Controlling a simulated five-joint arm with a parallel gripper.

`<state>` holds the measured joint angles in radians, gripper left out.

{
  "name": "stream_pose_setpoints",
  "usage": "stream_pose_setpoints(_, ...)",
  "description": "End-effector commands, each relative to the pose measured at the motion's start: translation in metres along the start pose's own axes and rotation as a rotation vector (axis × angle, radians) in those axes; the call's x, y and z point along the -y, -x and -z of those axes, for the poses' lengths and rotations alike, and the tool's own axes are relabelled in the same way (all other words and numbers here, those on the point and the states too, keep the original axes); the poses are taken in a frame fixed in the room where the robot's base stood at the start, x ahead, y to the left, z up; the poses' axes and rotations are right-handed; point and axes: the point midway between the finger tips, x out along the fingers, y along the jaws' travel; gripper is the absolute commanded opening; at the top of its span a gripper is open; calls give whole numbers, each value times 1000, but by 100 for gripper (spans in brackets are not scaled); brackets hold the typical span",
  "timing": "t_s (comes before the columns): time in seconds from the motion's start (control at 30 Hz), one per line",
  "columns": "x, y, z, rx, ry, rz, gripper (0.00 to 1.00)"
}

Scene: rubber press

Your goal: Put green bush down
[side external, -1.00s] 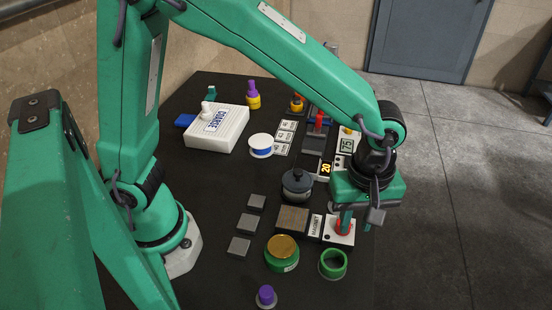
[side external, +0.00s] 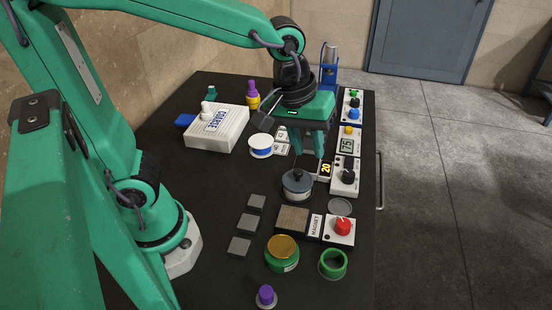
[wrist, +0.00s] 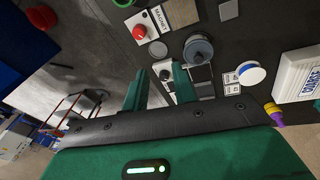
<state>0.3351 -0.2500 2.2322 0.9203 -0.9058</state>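The likely green bush is a green ring (side external: 333,263), standing open side up on a small round base at the front right of the table. Part of it shows at the top of the wrist view (wrist: 122,3). My gripper (side external: 308,153) is well behind it, above and behind the dark grey round pot (side external: 297,188). In the wrist view my gripper's fingers (wrist: 160,70) are apart, with nothing held between them. A magnet box with a red knob (side external: 343,227) stands just behind the green ring. A green jar with a gold lid (side external: 282,257) stands to its left.
A grey disc (side external: 340,207) lies behind the red knob. Boxes with a display (side external: 348,147) and a black dial (side external: 347,178) line the right edge. Grey blocks (side external: 247,224) lie left of the magnet. A white COARSE box (side external: 217,132) stands at back left.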

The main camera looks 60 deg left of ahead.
Motion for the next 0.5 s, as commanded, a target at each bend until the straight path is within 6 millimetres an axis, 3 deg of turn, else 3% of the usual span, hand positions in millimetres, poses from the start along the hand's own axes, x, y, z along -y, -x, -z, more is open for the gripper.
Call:
stream_pose_setpoints(0.2, 48, 27, 8, -97, -202, -40, 27)
stream_pose_setpoints(0.5, 101, 47, 4, -232, -473, -26, 27)
